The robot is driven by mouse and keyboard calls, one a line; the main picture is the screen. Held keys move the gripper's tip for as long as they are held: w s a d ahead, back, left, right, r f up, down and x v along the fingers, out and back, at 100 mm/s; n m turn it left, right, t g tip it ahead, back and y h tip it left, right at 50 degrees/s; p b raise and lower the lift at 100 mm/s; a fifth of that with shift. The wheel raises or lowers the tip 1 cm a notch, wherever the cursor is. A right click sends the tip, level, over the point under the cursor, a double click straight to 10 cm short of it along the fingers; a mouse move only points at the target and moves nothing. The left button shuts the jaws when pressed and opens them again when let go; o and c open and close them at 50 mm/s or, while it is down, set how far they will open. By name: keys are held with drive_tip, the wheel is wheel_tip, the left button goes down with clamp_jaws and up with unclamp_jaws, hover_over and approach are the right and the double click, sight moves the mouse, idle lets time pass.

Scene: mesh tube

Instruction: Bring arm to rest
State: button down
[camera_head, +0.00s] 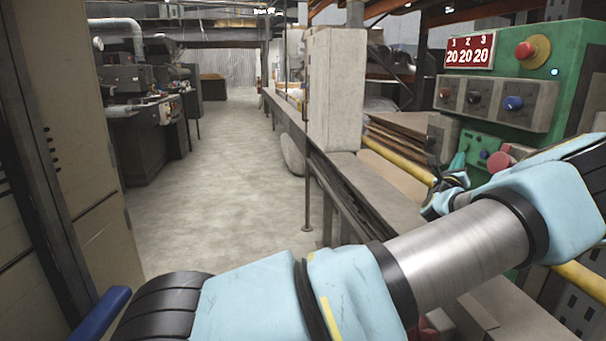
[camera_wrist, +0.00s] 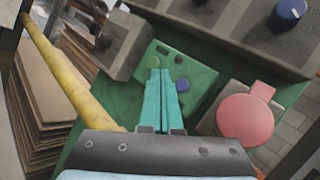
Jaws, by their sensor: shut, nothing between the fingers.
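My arm reaches from the bottom of the head view to the right, toward a green machine panel (camera_head: 570,80). My gripper (camera_head: 462,160) shows there in front of the lower part of the panel, partly hidden by my own wrist. In the wrist view my gripper (camera_wrist: 160,75) has its two teal fingers together with nothing between them. The fingertips point at a small green button box (camera_wrist: 188,72) with a dark button and a blue button. I cannot tell whether they touch it. A pink-red mushroom button (camera_wrist: 245,120) is to the right of the fingers.
A yellow rail (camera_head: 398,160) runs along the panel's front; it also shows in the wrist view (camera_wrist: 60,70). Stacked brown sheets (camera_head: 398,138) lie behind it. A grey cabinet (camera_head: 335,90) stands on the bench. The floor aisle (camera_head: 220,170) at left is clear.

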idle(0.3)
drive_tip(key=w+a+f+n+y, duration=0.35)
drive_tip(key=a+n, duration=0.25)
drive_tip(key=a, duration=0.3)
drive_tip(key=w+a+f+n+y, duration=0.2)
drive_tip(key=w+a+n+y, duration=0.3)
drive_tip(key=a, duration=0.4)
drive_tip(key=s+a+f+n+g+y, duration=0.1)
drive_tip(key=s+a+f+n+g, duration=0.2)
drive_tip(key=a, duration=0.4)
drive_tip(key=s+a+f+n+g+y, duration=0.1)
drive_tip(key=s+a+n+g+y, duration=0.1)
drive_tip(key=a+n, duration=0.35)
drive_tip(key=s+a+f+n+g+y, duration=0.1)
drive_tip(key=s+a+f+n+g, duration=0.2)
drive_tip(key=a, duration=0.5)
drive_tip(key=s+a+r+n+g, duration=0.1)
drive_tip(key=s+a+n+g, duration=0.45)
drive_tip(key=s, duration=0.75)
drive_tip(key=s+a+r+n+g, duration=0.2)
drive_tip(key=s+a+n, duration=0.5)
drive_tip(key=s, duration=0.7)
wheel_tip(320, 180, up, 16)
drive_tip(key=n+p, duration=0.1)
drive_tip(key=p, duration=1.5)
drive_tip(key=shift+d, duration=0.4)
